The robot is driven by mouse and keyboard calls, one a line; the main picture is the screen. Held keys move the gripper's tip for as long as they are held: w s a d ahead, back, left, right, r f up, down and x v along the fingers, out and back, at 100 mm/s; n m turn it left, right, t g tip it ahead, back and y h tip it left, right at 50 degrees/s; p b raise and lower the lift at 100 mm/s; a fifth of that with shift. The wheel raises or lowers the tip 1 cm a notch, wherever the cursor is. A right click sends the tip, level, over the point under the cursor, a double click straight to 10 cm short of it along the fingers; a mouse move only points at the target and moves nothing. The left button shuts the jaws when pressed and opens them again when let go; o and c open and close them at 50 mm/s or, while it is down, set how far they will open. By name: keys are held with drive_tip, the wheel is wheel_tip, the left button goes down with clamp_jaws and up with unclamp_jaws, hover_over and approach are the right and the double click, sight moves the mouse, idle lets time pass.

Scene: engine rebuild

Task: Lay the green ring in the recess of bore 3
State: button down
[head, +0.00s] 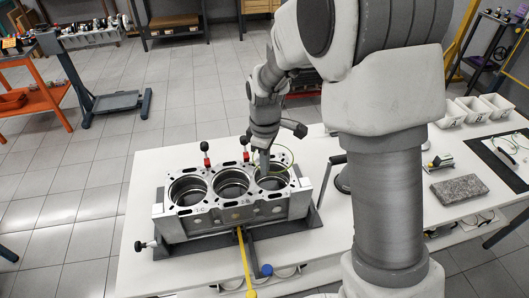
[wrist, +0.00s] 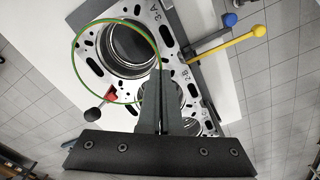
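The green ring (head: 291,154) is thin and shows edge-lit above the right-hand bore in the head view. It also shows whole but for the part at the fingers in the wrist view (wrist: 75,65). My gripper (head: 264,171) points down and its fingers (wrist: 158,76) are close together on the ring's edge. Bore 3 (head: 271,184), marked 3A, is the right-hand bore of the engine block (head: 236,213). In the wrist view the ring overlaps bore 3 (wrist: 128,45) but reaches off to its left, so it is not centred over it. The ring appears raised above the block.
Bore 2 (head: 231,184) and bore 1 (head: 187,190) are open alongside. A yellow-handled lever (head: 246,265) sticks out in front. A grey slab (head: 459,190) and white bins (head: 472,110) lie on the table's right.

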wheel_tip(320, 180, down, 7)
drive_tip(key=g+b, duration=0.1)
drive_tip(key=b, duration=0.1)
drive_tip(key=shift+w+r+g+y+b, duration=0.2)
drive_tip(key=shift+w+g+y+b, duration=0.15)
drive_tip(key=shift+w+y, duration=0.1)
drive_tip(key=shift+d+f, duration=0.1)
idle(0.8)
drive_tip(key=c, duration=1)
unclamp_jaws()
drive_tip(key=shift+r+p, duration=1.75)
drive_tip(key=shift+r, duration=1.25)
